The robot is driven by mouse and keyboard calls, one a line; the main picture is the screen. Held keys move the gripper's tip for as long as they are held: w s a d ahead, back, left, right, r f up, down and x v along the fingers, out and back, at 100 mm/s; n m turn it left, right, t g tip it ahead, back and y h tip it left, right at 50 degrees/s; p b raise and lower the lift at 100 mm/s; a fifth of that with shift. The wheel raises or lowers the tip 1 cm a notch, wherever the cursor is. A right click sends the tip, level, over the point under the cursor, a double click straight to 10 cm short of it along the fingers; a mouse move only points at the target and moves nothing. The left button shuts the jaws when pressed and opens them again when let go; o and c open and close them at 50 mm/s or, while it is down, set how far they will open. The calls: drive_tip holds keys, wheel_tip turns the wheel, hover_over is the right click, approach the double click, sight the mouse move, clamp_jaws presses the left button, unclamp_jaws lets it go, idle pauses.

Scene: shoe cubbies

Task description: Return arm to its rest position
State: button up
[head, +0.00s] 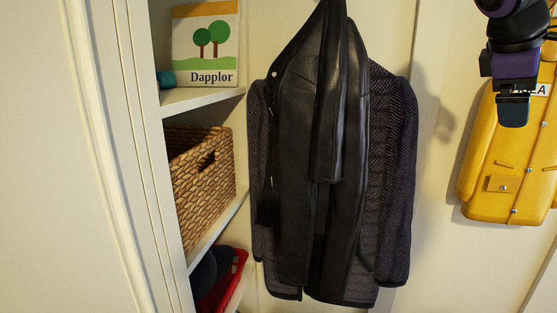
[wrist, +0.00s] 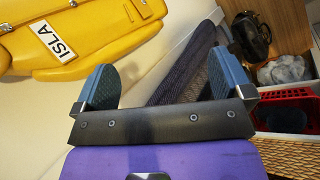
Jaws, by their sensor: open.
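My gripper (head: 513,110) hangs at the upper right of the head view, in front of the yellow raincoat (head: 500,150). It points downward there. In the wrist view my gripper (wrist: 168,72) shows two blue-padded fingers spread wide with nothing between them. The gap faces the pale wall and part of the dark coat (wrist: 180,75). My arm above the gripper is mostly cut off by the top edge of the head view.
The dark jacket (head: 300,150) hangs mid-wall. At left, shelves hold a "Dapplor" picture box (head: 205,45), a wicker basket (head: 200,180) and a red crate (head: 235,275). The wrist view shows the yellow raincoat (wrist: 110,35) tagged ISLA and the red crate (wrist: 285,105).

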drive_tip(key=s+a+f+m+t+y, duration=0.2)
drive_tip(key=s+a+f+m+y, duration=0.4)
drive_tip(key=s+f, duration=0.8)
drive_tip(key=a+m, duration=0.2)
drive_tip(key=a, duration=0.1)
drive_tip(key=shift+a+f+t, duration=0.15)
drive_tip(key=shift+t, duration=0.15)
idle(0.4)
